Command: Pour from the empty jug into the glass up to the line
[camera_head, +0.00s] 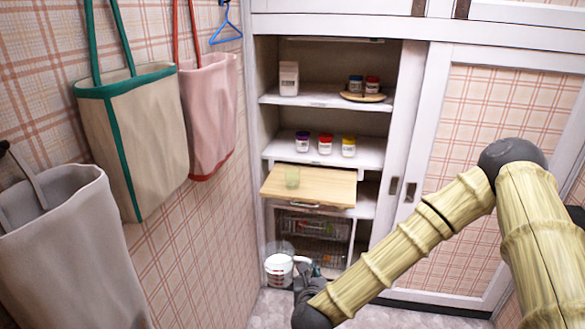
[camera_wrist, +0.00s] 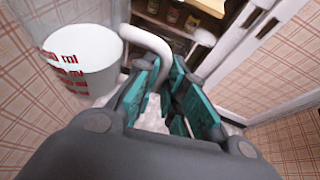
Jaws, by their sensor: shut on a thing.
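The jug (camera_head: 279,271) is at the lower middle of the head view, near the wall and low in front of the cupboard. It has a clear upper part and a white lower part that looks like white contents. In the wrist view the jug (camera_wrist: 85,62) shows red ml marks and a white handle. My gripper (camera_head: 308,268) is shut on the handle, with its teal fingers (camera_wrist: 165,95) around it in the wrist view. The glass (camera_head: 292,177), pale green and clear, stands upright on a wooden board (camera_head: 325,187), apart from the jug. No line on it can be made out.
Shelves above the board hold jars with purple, red and yellow lids (camera_head: 325,145), a carton (camera_head: 289,78) and a round wooden tray (camera_head: 363,97). Wire baskets (camera_head: 310,228) sit below the board. Bags (camera_head: 135,130) hang on the left wall. A sliding door (camera_head: 490,120) stands right.

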